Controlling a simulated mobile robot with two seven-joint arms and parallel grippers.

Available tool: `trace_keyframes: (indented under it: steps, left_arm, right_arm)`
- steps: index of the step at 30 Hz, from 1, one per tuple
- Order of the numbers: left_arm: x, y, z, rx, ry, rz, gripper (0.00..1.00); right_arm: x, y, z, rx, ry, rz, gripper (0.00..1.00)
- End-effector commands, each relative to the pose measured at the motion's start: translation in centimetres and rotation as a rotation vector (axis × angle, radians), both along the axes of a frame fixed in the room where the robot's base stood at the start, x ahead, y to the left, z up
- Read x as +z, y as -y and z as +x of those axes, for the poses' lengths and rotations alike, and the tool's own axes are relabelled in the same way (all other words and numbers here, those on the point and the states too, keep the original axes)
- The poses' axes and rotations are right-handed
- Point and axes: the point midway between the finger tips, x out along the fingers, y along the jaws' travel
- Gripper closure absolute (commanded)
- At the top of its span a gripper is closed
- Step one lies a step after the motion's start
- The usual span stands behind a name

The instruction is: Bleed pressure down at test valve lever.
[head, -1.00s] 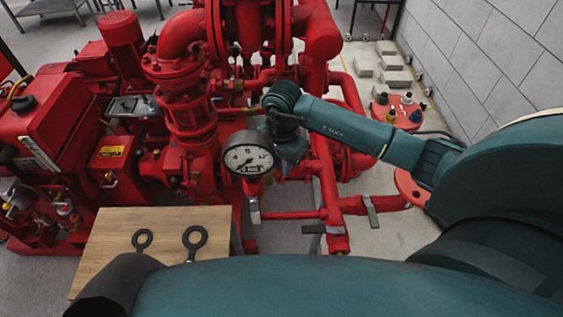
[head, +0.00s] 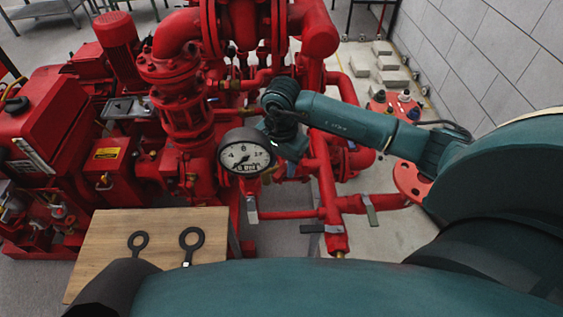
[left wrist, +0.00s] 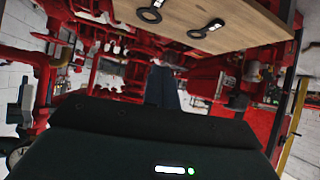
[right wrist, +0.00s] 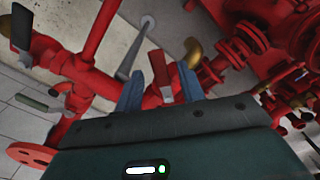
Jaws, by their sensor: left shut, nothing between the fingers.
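My right gripper (right wrist: 160,68) has its two blue fingers apart in the right wrist view. A short red lever (right wrist: 160,76) shows between them, with gaps at its sides; contact is unclear. I cannot tell whether it is the test valve lever. In the head view the right gripper (head: 283,150) is beside the round white pressure gauge (head: 246,155), partly hidden behind it. Grey-handled levers (head: 251,209) and (head: 371,210) sit on the low red pipes. My left gripper (left wrist: 162,78) is shut and empty, below a wooden table in the left wrist view.
The wooden table (head: 110,225) carries two dark ring-ended tools (head: 190,240) at the lower left. Red pump machinery (head: 185,100) fills the left and middle. A grey block wall (head: 480,60) stands at the right. Some bare floor (head: 385,235) shows at the lower right.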

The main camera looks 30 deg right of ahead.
Motion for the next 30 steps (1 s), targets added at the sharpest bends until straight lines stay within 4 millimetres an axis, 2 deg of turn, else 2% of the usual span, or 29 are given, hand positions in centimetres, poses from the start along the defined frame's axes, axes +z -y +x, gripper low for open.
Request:
trace_keyframes:
  steps: [5, 12, 18, 24, 30]
  left_arm:
    - [-0.4, 0.1, 0.0, 0.002, 0.0, -0.003, 1.0]
    - [-0.6, 0.5, 0.1, -0.006, 0.011, -0.012, 1.0]
    - [-0.4, 0.8, 0.2, -0.016, 0.023, -0.014, 1.0]
    - [0.0, 0.7, 0.4, -0.021, 0.035, -0.012, 1.0]
    - [-0.1, 0.7, 0.2, -0.021, 0.032, -0.012, 1.0]
  right_arm:
    - [2.5, 0.0, 0.1, 0.001, 0.007, -0.001, 0.61]
    - [8.0, 0.0, 0.1, 0.001, 0.009, -0.001, 0.61]
    - [11.4, 0.0, 0.1, 0.0, 0.005, -0.001, 0.61]
    - [12.8, 0.0, 0.0, -0.001, 0.002, -0.001, 0.61]
    - [12.9, 0.1, 0.0, -0.001, 0.0, -0.001, 0.61]
